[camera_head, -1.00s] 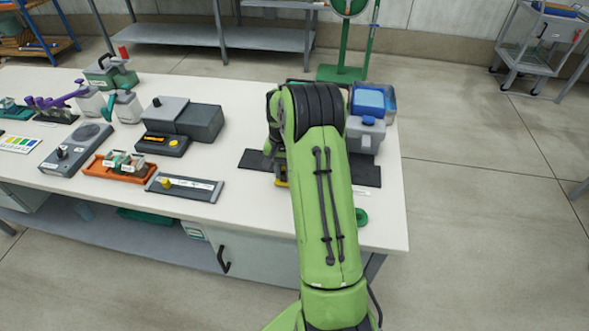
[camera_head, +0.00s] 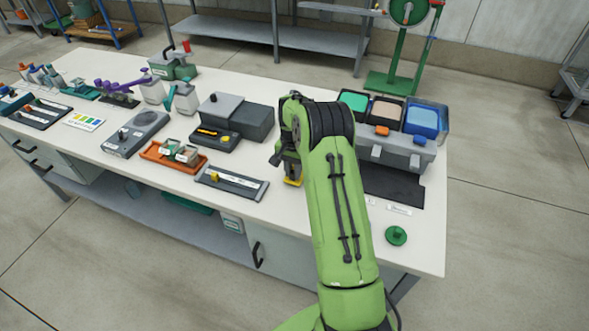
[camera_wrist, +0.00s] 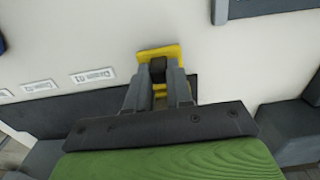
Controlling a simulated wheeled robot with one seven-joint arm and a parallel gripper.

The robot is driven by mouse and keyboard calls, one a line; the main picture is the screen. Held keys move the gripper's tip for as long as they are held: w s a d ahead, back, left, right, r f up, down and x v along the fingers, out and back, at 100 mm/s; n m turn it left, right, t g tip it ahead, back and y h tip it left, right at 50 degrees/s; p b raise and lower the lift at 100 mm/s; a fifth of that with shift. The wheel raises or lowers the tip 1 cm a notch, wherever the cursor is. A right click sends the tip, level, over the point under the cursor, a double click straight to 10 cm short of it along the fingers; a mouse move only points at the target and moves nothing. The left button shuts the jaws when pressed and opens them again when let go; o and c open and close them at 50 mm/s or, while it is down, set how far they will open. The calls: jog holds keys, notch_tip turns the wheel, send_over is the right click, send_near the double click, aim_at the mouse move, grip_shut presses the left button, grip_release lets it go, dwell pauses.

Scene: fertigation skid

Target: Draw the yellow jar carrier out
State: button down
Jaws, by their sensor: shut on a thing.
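The yellow jar carrier (camera_wrist: 160,52) is between the fingers of my gripper (camera_wrist: 158,75) in the wrist view, over the white tabletop. My gripper is shut on it, with a dark piece between the fingertips. In the head view a small yellow part of the carrier (camera_head: 293,181) shows below my gripper (camera_head: 290,170), left of my green arm. The arm hides much of this area. I cannot tell whether the carrier touches the table. The grey unit (camera_head: 403,155) with green, tan and blue compartments stands right of my arm, apart from the carrier.
A dark mat (camera_head: 395,187) lies before the grey unit. A green round cap (camera_head: 396,236) lies near the table's front right. A grey slide tray (camera_head: 232,182), an orange tray (camera_head: 172,158) and a dark grey box (camera_head: 252,121) stand to the left.

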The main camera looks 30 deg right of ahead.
jog(key=shift+w+a+r, duration=0.1)
jog(key=shift+w+a, duration=0.05)
jog(key=shift+w, duration=0.05)
jog(key=c, duration=1)
grip_release()
notch_tip(320, 180, up, 16)
jog(key=p, duration=0.3)
jog(key=shift+p, duration=0.3)
